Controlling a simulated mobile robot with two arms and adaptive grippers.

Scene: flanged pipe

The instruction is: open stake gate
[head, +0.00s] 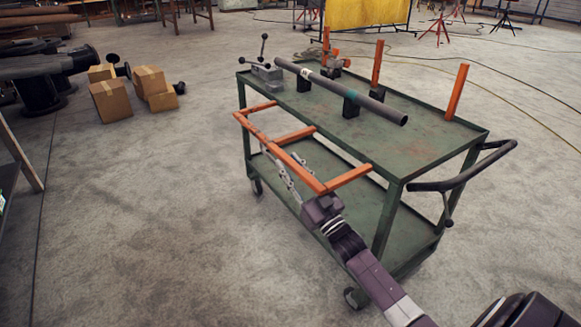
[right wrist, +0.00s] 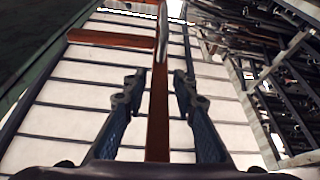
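The orange stake gate (head: 281,157) sticks out roughly level from the near long side of the green cart (head: 425,150). It has a long outer bar and several short bars running to the cart edge. My right gripper (head: 321,203) is at the near corner of the gate. In the right wrist view its two fingers (right wrist: 157,92) stand open on either side of an orange bar (right wrist: 158,128), with a gap showing on both sides. Grey chain-like links (head: 290,176) hang under the gate. My left gripper is not in view.
A grey pipe (head: 305,75) lies on black supports on the cart top, beside a grey clamp (head: 267,74). Upright orange stakes (head: 457,92) line the far side. The black push handle (head: 475,181) juts right. Boxes (head: 110,101) stand left; the floor between is clear.

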